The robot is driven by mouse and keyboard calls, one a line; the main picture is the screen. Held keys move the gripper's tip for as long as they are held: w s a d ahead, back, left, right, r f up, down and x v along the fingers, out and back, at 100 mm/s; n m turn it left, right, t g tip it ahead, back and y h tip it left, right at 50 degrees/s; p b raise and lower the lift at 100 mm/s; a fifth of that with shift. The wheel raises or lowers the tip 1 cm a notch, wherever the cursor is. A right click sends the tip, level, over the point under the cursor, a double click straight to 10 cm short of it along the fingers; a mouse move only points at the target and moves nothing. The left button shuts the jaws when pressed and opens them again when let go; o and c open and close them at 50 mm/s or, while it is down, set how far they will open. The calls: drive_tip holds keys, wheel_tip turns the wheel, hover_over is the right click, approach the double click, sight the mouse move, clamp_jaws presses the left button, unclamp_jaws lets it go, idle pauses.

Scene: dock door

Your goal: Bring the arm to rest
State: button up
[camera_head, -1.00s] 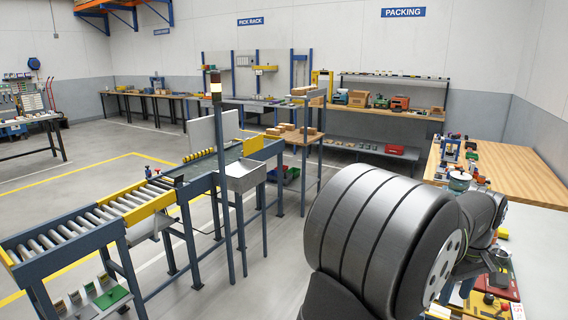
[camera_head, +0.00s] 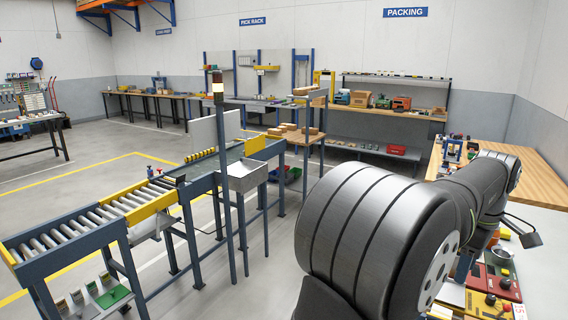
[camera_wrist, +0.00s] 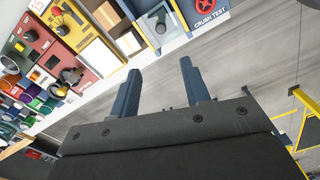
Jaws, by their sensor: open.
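My gripper (camera_wrist: 163,90) shows in the wrist view. Its two dark blue fingers are spread apart with nothing between them, over grey floor and the edge of a bench full of items. In the head view my arm fills the lower right and reaches toward the wooden bench top; I cannot make out the fingers there for sure.
In the head view a roller conveyor (camera_head: 95,222) runs along the left, and a wooden bench (camera_head: 535,190) stands at the right. Grey floor lies between.

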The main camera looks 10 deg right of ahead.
drive_tip(key=shift+f+n, duration=0.15)
drive_tip(key=shift+n, duration=0.65)
drive_tip(key=shift+w+a+f, duration=0.15)
drive_tip(key=shift+w+a, duration=0.05)
drive_tip(key=shift+w, duration=0.05)
drive_tip(key=c, duration=0.6)
drive_tip(key=w+a+f+n+h, duration=0.1)
drive_tip(key=a, duration=0.1)
drive_tip(key=w+a+f+n+g+h, duration=0.1)
drive_tip(key=w+a+f, duration=0.1)
drive_tip(key=a, duration=0.1)
drive_tip(key=w+a+f+n+g, duration=0.1)
drive_tip(key=w+a, duration=0.1)
drive_tip(key=shift+w+a+f+n+h, duration=0.1)
drive_tip(key=shift+a+f+n+h, duration=0.25)
drive_tip(key=shift+f+n+h, duration=0.05)
clamp_jaws()
approach(434, 315)
drive_tip(key=s+a+f, duration=0.3)
drive_tip(key=s+f, duration=0.1)
drive_tip(key=shift+s+d+f, duration=0.2)
drive_tip(key=shift+d, duration=0.2)
drive_tip(key=shift+s+d+f, duration=0.15)
drive_tip(key=shift+d+f, duration=0.05)
drive_tip(key=shift+d, duration=0.15)
